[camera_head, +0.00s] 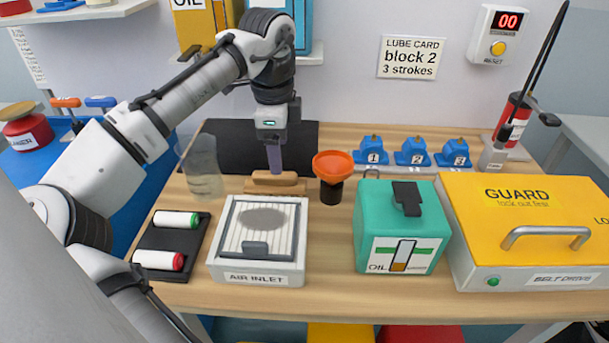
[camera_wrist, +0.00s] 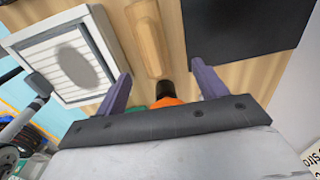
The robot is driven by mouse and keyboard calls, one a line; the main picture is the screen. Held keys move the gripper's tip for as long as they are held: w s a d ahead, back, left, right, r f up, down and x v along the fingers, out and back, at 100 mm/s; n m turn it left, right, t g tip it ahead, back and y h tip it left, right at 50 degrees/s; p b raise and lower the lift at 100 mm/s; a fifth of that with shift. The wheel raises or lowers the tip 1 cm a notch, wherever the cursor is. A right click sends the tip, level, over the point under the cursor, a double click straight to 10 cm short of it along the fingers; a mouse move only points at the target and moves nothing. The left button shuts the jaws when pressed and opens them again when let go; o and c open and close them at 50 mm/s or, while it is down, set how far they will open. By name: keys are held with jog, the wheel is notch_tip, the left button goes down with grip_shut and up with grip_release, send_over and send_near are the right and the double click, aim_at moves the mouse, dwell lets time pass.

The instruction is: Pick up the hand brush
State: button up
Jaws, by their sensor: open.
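The hand brush (camera_head: 268,183), a long tan wooden piece, lies on the wooden bench behind the air inlet box. In the wrist view the brush (camera_wrist: 149,38) stretches away from the gap between my fingers; its bristles cannot be made out. My gripper (camera_head: 275,168) points down over the brush, with its purple fingers apart. In the wrist view my open gripper (camera_wrist: 163,84) has nothing held between its fingers, and the brush lies in line with the gap. I cannot tell how high the fingertips are above it.
The orange funnel (camera_head: 332,164) stands close right of the brush. The air inlet box (camera_head: 225,266) is in front, and a dark panel (camera_head: 222,134) lies behind. A clear cup (camera_head: 203,170) is at left. The green oil can (camera_head: 375,212) and yellow guard (camera_head: 500,230) fill the right.

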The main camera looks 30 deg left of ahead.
aim_at(275, 178)
jog(key=shift+s+a+f+g, duration=0.25)
jog(key=shift+s+f+g, duration=0.1)
jog(key=shift+s, duration=0.15)
jog(key=shift+f, duration=0.4)
jog(key=shift+a+f+p, duration=0.1)
jog(key=shift+f+p, duration=0.25)
jog(key=shift+f, duration=2.85)
jog(key=c, duration=1.1)
jog(key=shift+r, duration=0.1)
